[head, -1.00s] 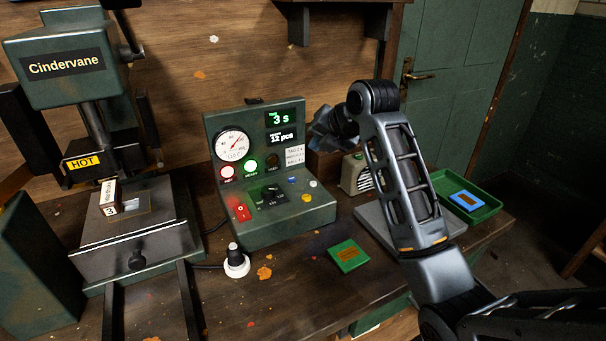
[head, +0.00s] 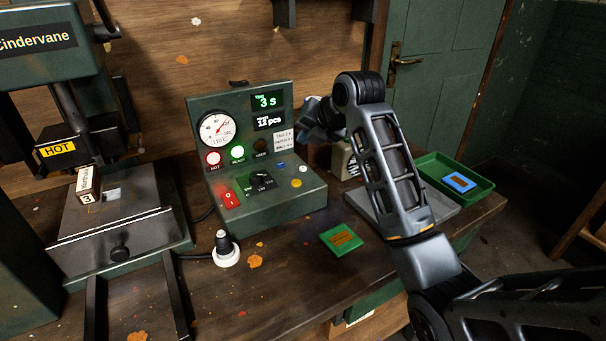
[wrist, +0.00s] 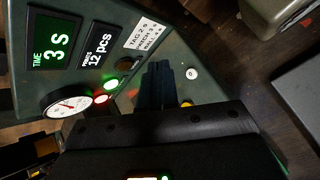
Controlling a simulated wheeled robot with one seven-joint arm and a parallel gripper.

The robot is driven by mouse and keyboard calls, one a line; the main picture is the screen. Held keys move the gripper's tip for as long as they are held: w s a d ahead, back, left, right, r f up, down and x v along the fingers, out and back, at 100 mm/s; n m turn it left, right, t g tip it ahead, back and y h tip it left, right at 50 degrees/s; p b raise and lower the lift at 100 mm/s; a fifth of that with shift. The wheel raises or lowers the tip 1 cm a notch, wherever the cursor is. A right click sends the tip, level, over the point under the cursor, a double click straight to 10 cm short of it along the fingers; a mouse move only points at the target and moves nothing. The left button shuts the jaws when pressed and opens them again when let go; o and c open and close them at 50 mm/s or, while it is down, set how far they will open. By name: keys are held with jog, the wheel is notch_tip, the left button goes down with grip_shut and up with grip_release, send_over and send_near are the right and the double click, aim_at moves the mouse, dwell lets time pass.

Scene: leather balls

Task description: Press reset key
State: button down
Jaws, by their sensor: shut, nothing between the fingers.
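The green control box (head: 262,213) stands on the bench with a dial, lamps and lit readouts of 3 s and 12 pcs. Its sloped deck has a blue key (head: 281,165), a white key (head: 303,168) and a yellow key (head: 296,183). I cannot read which one is reset. In the wrist view the white key (wrist: 191,74) lies right of my gripper (wrist: 168,72), and the yellow key (wrist: 186,103) shows partly below it. My gripper is shut and empty, above the deck; the fingers hide the blue key there.
A press marked HOT (head: 58,149) stands at the left, with a white plug-like knob (head: 226,250) in front. A green card (head: 341,239) lies on the bench. A green tray (head: 470,170) with a blue card (head: 459,182) is at the right. A red switch (head: 230,198) sits on the box.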

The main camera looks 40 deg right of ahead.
jog(key=shift+f+b, duration=1.4)
jog(key=shift+f, duration=1.15)
jog(key=shift+f, duration=0.1)
jog(key=shift+f, duration=0.3)
jog(key=shift+f+b, duration=0.45)
dwell(0.5)
jog(key=shift+r, duration=0.1)
jog(key=shift+r+p, duration=0.7)
jog(key=shift+r, duration=0.05)
jog(key=shift+r, duration=0.15)
notch_tip(320, 180, up, 5)
jog(key=p, duration=0.4)
